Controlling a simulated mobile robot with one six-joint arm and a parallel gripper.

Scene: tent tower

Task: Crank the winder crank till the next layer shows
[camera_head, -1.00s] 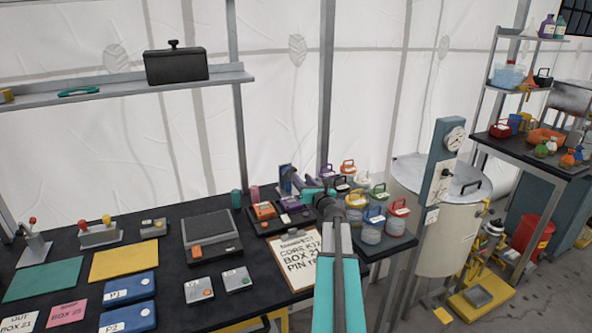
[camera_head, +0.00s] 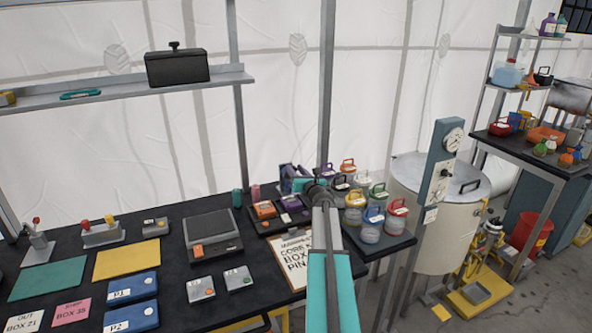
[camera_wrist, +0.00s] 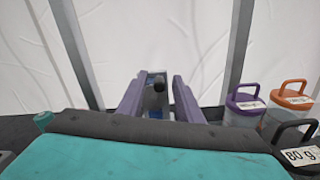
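A small blue-grey device with a dark knob or handle (camera_wrist: 157,92), which looks like the winder and its crank, stands at the back of the bench in the wrist view. My gripper (camera_wrist: 161,84) has two purple fingers apart, one on each side of the device in that view. I cannot tell whether they touch it. In the head view my gripper (camera_head: 289,174) reaches to the back edge of the bench and covers most of the device. The winder's layer display cannot be made out.
Lidded jars, including a purple-lidded jar (camera_wrist: 245,100) and a black-handled jar (camera_wrist: 293,145), stand close to my gripper's right. A tray (camera_head: 283,223) with small boxes and a scale (camera_head: 211,238) lie nearer. A clipboard (camera_head: 291,262) is under my arm. A large drum (camera_head: 445,225) stands right.

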